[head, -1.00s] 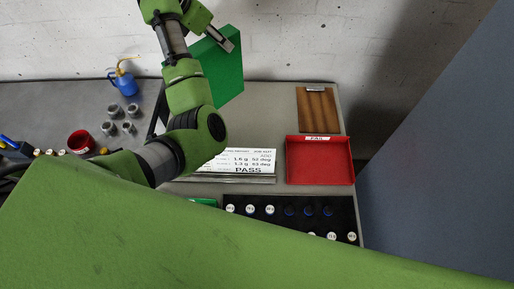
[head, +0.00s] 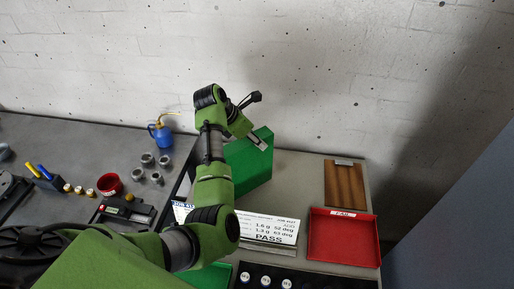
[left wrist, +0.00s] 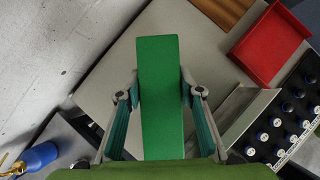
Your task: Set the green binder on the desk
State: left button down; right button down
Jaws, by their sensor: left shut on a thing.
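The green binder (head: 252,168) stands upright at the back of the desk (head: 300,180), near the wall; I cannot tell whether its lower edge touches the desktop. My left gripper (head: 260,144) is shut on its upper part. In the left wrist view the green binder (left wrist: 160,85) runs down the middle, with the fingers of my left gripper (left wrist: 161,95) on either side of it. My arm hides part of the binder's left side in the head view. My right gripper is not in view.
A sign reading PASS (head: 265,228) stands in front of the binder. A red FAIL tray (head: 343,262) and a wooden clipboard (head: 345,185) lie to the right. A blue oil can (head: 160,135), grey metal parts (head: 147,160) and a red cup (head: 109,184) are left. Bare desktop lies between binder and clipboard.

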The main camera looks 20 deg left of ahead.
aim_at(239, 145)
pick_arm(q)
notch_tip(239, 145, down, 3)
jog(key=shift+w+f+p, duration=0.1)
jog(key=shift+p, duration=0.2)
jog(key=c, duration=1.4)
grip_release()
jog(key=b+v, duration=0.2)
jog(key=v, duration=1)
jog(key=shift+b, duration=0.3)
